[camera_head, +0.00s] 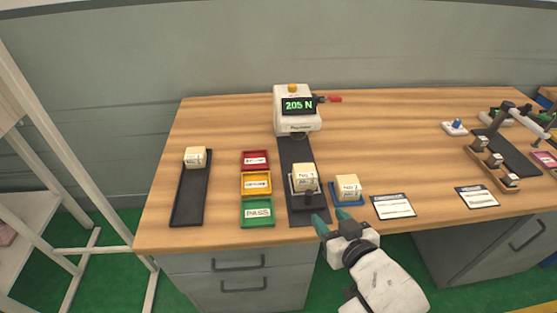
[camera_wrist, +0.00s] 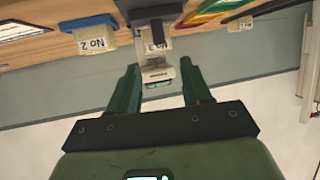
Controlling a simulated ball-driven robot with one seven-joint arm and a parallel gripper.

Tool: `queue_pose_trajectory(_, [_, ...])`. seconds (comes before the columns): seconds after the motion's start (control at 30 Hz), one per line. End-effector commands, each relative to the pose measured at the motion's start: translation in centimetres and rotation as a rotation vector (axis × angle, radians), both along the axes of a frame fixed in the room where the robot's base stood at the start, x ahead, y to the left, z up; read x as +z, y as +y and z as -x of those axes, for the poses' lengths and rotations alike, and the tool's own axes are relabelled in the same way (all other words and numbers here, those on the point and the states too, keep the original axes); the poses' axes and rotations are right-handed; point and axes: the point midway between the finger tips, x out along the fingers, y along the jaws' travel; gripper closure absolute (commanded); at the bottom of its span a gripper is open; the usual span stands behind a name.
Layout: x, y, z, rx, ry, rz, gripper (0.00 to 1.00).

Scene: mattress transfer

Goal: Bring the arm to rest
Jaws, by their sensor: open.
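My gripper (camera_head: 333,222) is in front of the table's front edge, at the lower middle of the head view. Its two green fingers stand apart with nothing between them. In the wrist view the open fingers (camera_wrist: 160,88) point toward the table and the tester. My white arm reaches up from the bottom of the head view. The nearest things to the fingertips are a block in a blue tray (camera_head: 347,188) and the block on the tester's black base (camera_head: 304,178); the fingers appear apart from both.
A tester (camera_head: 297,115) reads "205 N". Red (camera_head: 256,153), yellow and green (camera_head: 257,220) trays stand left of its base. A black tray (camera_head: 188,205) holds a block at far left. Cards (camera_head: 394,206) and a rack (camera_head: 492,170) are to the right. Drawers (camera_head: 240,285) lie below the tabletop.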

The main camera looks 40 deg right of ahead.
Motion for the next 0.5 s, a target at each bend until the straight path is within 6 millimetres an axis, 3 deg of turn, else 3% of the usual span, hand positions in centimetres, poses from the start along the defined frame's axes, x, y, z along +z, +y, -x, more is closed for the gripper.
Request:
queue_pose_trajectory(0.27, [-0.7,0.0,0.2,-0.002,0.032,-0.007,0.52])
queue_pose_trajectory(0.37, [-2.8,0.0,1.0,-0.001,0.134,-0.027,0.52])
queue_pose_trajectory(0.5, [-7.6,0.8,3.4,0.034,0.393,-0.079,0.52])
